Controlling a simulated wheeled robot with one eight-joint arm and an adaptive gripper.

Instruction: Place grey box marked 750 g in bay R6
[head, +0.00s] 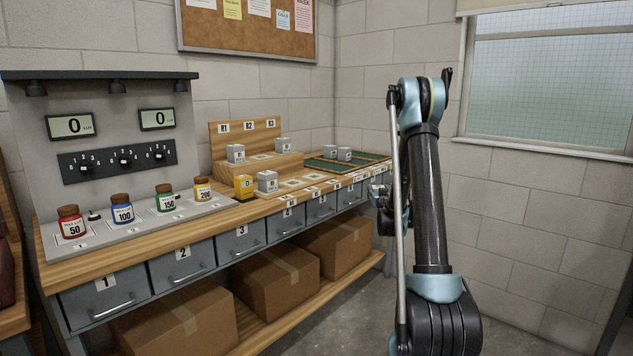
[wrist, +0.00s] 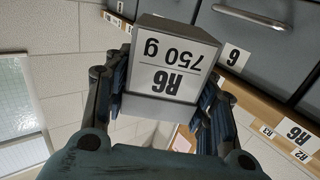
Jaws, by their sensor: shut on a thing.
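The grey box marked R6 and 750 g (wrist: 172,62) is between the fingers of my gripper (wrist: 160,100) in the wrist view, its label upside down in the picture. My gripper is shut on it. In the head view my gripper (head: 382,195) is at the bench's right front edge, largely hidden by my arm, and the box cannot be made out there. A label R6 (wrist: 298,131) shows on the wooden bench edge in the wrist view. The floor of bay R6 is not clearly seen.
Other grey boxes stand on the wooden step (head: 258,165), the bench and the green tray (head: 335,165). A yellow block (head: 243,187) and several coloured jars (head: 123,210) stand further left. Numbered drawers (head: 187,265) run below. Cardboard boxes (head: 275,282) fill the lower shelf.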

